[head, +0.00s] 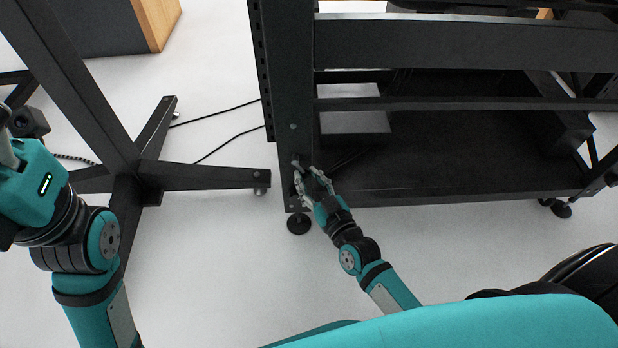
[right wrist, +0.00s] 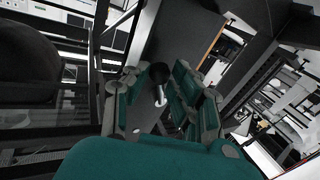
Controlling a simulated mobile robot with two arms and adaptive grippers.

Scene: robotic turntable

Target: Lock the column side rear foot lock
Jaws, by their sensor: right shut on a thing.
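The black upright column (head: 286,90) of the workbench stands near the middle of the head view. A round black foot (head: 299,224) sits on the floor at its base. My right gripper (head: 303,178) is against the lower part of this column, just above the foot. In the right wrist view its fingers (right wrist: 160,98) are closed around a small lock handle with a black knob and grey shaft (right wrist: 159,76). Whether the lock is engaged cannot be told. My left gripper (head: 8,150) is at the left edge, mostly cut off, away from the column.
A black stand with splayed legs (head: 205,177) is left of the column, one leg reaching close to it. Thin cables (head: 215,118) lie on the floor behind. The black bottom shelf (head: 450,170) carries a grey box (head: 353,123). The front floor is fairly clear.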

